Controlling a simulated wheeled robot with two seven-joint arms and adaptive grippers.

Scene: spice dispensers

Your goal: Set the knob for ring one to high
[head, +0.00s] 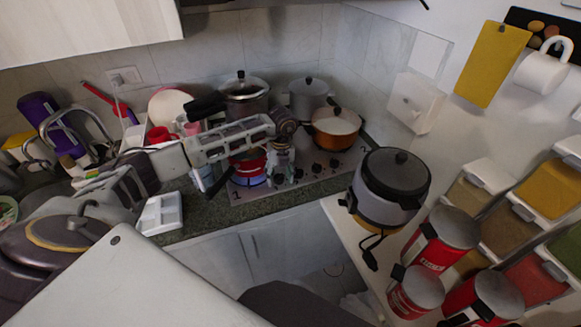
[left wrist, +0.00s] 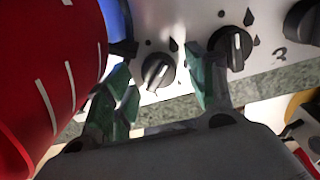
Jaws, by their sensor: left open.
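The stove (head: 290,178) stands in the corner, with a row of black knobs (head: 318,167) on its panel. My left gripper (head: 280,172) reaches over the stove's front left part and points down. In the left wrist view its green-padded fingers (left wrist: 162,82) are open. One black knob (left wrist: 158,70) with a pale pointer line shows between and just beyond the fingertips; I cannot tell whether they touch it. A second knob (left wrist: 233,45) is just right of the right finger, and a third knob (left wrist: 300,20) is farther right. Which knob is ring one is unclear.
A red pot (head: 247,172) stands close to my left gripper; its striped side (left wrist: 45,95) fills the left of the wrist view. An orange pot (head: 335,125) and steel pots (head: 245,92) stand behind. A rice cooker (head: 392,185) stands on the right counter.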

